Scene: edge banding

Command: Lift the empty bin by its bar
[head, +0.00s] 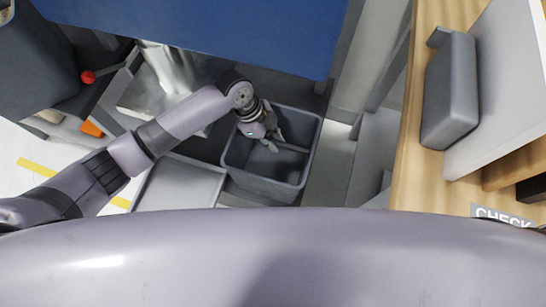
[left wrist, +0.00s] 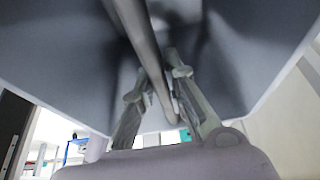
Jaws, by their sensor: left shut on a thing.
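The grey bin (head: 262,186) stands below the blue panel in the head view, and its visible inside is empty. A thin grey bar (head: 292,148) runs across its opening. My left gripper (head: 274,142) reaches into the top of the bin from the left, at the bar. In the left wrist view the bar (left wrist: 147,45) passes between the two fingers of the left gripper (left wrist: 160,95), which is shut on it. The bin's inner walls (left wrist: 60,60) fill much of that view. My right gripper is in neither view.
A flat grey tray (head: 180,187) lies just left of the bin. The blue panel (head: 230,35) hangs above and behind it. A wooden bench (head: 425,185) with a grey box (head: 450,95) stands at the right. A red knob (head: 88,77) is at the upper left.

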